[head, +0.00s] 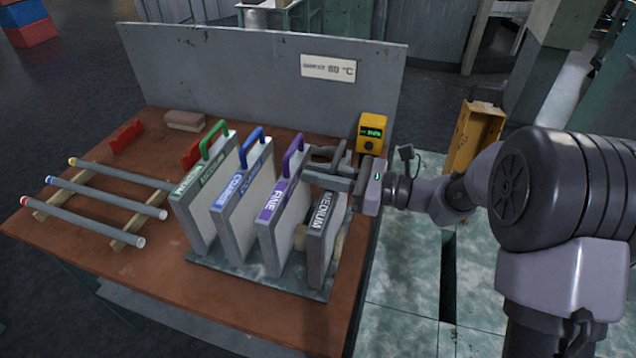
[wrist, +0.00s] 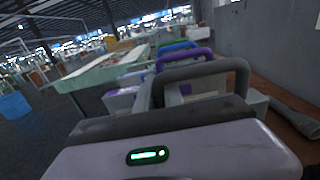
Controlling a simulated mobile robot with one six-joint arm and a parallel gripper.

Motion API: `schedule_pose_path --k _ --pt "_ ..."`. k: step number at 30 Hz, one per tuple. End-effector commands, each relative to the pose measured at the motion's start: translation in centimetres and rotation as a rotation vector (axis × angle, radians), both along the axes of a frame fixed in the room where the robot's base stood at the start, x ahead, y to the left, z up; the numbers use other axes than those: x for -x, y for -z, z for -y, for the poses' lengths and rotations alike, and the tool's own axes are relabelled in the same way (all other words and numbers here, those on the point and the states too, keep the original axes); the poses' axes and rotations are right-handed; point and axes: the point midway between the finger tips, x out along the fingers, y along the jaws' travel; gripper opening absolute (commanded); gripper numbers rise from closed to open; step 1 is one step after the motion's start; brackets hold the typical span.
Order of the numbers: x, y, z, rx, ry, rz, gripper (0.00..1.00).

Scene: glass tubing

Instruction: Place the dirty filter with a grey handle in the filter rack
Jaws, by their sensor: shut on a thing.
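The grey-handled filter (head: 318,245), with a dark MEDIUM label, stands upright at the right end of the filter rack (head: 225,268). Its lower edge is at the rack base; I cannot tell whether it is fully seated or just above it. My gripper (head: 335,175) is shut on its grey handle, which shows in the wrist view (wrist: 205,69). The head view hides most of the handle behind my gripper. To its left in the rack stand the purple-handled FINE filter (head: 282,220), the blue-handled COARSE filter (head: 240,195) and the green-handled MEDIUM filter (head: 203,190).
Glass tubes (head: 107,208) lie on wooden supports at the table's left. A grey panel (head: 240,75) bounds the back. A yellow meter (head: 373,130) stands behind my gripper. A tan block (head: 185,120) and red holders (head: 126,136) lie near the panel.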

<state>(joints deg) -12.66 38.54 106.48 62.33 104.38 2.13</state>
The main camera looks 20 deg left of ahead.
Motion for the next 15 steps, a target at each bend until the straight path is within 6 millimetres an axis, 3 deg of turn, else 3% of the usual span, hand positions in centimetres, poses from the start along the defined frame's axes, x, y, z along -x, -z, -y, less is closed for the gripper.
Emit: schedule_pose_path --k 11,12,15 --pt "-0.03 0.62 0.0 -0.002 0.001 0.002 0.0" --pt "-0.01 0.64 0.0 0.0 0.0 0.001 0.18" --pt "-0.01 0.6 0.0 0.0 0.0 0.001 0.34"
